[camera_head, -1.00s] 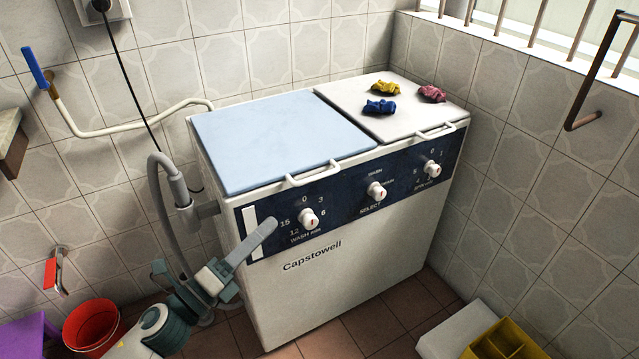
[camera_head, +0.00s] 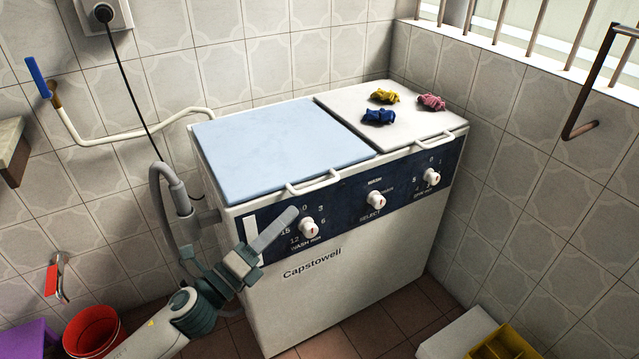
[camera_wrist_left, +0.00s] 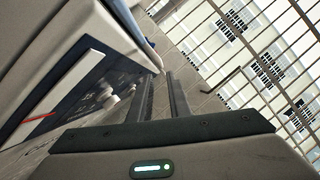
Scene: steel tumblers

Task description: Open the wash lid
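The wash lid (camera_head: 280,145) is the pale blue panel on the left of the washing machine's top, and it lies flat and closed. Its white bar handle (camera_head: 312,184) runs along the front edge. My left gripper (camera_head: 292,214) is in front of the control panel, below and left of the handle and apart from it. In the left wrist view the two dark fingers (camera_wrist_left: 161,88) stand a narrow gap apart with nothing between them. The panel's knobs (camera_wrist_left: 118,98) show to the left of the fingers. My right gripper is in no view.
Blue, yellow and pink cloths (camera_head: 379,117) lie on the white right-hand lid (camera_head: 415,125). A grey hose (camera_head: 160,205) hangs at the machine's left side. A red bucket (camera_head: 92,330) and a yellow crate (camera_head: 508,344) stand on the floor. Tiled walls close in behind and right.

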